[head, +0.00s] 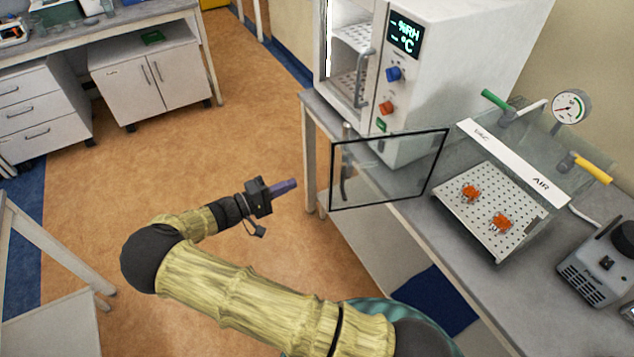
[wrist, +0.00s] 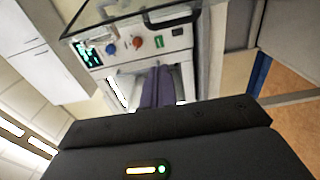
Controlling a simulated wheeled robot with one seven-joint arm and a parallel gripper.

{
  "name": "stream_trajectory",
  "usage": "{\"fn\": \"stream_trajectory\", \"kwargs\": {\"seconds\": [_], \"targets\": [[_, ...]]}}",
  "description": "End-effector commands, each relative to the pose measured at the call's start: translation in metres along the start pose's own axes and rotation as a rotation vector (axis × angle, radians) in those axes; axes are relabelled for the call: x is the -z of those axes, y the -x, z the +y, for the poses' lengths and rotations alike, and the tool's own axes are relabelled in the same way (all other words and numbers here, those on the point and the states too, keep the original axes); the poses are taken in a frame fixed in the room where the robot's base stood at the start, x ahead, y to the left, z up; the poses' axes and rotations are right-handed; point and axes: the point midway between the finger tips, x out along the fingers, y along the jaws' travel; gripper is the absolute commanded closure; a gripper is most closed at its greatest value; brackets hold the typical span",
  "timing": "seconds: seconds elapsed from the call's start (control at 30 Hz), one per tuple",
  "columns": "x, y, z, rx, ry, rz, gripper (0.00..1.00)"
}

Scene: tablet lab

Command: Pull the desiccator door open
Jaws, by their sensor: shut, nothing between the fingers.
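The desiccator is a clear box with a white strip marked VAC and AIR (head: 512,160) on top. Its door (head: 405,165), a clear pane in a black frame, stands swung open, out to the left over the bench edge. A dark upright handle (head: 346,165) is near the pane's left edge. My gripper (head: 292,185), with purple fingers, is shut and empty. It is left of the door and apart from the handle in the head view. In the wrist view the shut fingers (wrist: 158,85) point toward the chamber, and a dark-framed pane (wrist: 120,18) crosses the top.
A perforated shelf (head: 480,205) with orange pieces sits inside the desiccator. A grey pump (head: 598,265) is at right on the bench. Floor to the left of my gripper is clear.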

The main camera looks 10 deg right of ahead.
Motion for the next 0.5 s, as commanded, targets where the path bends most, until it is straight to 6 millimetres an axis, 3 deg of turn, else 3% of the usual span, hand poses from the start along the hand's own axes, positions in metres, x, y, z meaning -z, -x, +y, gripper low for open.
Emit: {"fn": "stream_trajectory", "kwargs": {"seconds": [0.17,0.5], "targets": [[0.000,-0.014,0.003,-0.002,0.001,-0.002,1.00],[-0.001,-0.071,0.005,-0.002,0.003,-0.003,1.00]]}}
